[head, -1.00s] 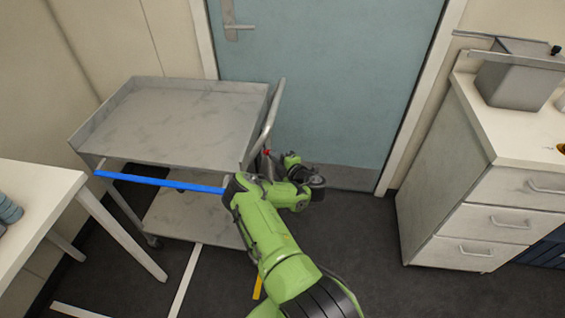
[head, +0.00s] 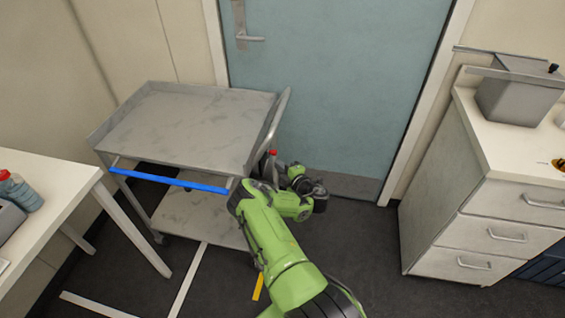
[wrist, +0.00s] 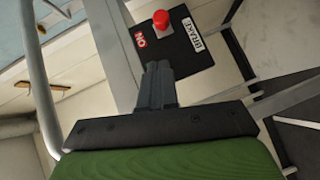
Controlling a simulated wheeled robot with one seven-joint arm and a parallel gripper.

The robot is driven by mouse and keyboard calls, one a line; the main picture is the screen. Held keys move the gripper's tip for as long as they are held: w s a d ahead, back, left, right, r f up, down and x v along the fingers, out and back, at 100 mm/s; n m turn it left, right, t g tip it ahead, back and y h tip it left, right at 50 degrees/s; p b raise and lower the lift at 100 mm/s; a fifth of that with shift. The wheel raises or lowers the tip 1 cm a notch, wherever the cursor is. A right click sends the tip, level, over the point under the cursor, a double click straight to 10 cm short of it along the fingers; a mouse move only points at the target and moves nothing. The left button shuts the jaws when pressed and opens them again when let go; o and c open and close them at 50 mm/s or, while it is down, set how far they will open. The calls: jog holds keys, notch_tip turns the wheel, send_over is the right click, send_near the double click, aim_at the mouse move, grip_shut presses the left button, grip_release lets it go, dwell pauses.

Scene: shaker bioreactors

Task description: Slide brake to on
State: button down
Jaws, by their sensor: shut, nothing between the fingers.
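The brake panel (wrist: 185,62) is a dark plate on the cart's side, seen tilted in the wrist view. It carries a red knob (wrist: 161,20), a red ON label (wrist: 140,40) and a white BRAKE label (wrist: 191,35). The knob also shows as a small red spot by the cart handle in the head view (head: 273,152). My gripper (wrist: 158,70) is shut and empty. In the wrist view its fingertips overlap the panel's lower edge, below the knob and apart from it. Whether they touch the panel, I cannot tell. In the head view the fingertips are not clear.
The grey two-shelf cart (head: 185,125) stands before a blue door (head: 330,80), with a blue strip (head: 170,180) along its front. A white table (head: 50,190) is at left, a drawer cabinet (head: 490,220) at right. Dark floor between cart and cabinet is clear.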

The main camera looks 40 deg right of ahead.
jog(key=f+p+v, duration=0.1)
jog(key=v, duration=0.5)
jog(key=shift+s+r, duration=0.3)
jog(key=shift+s, duration=0.05)
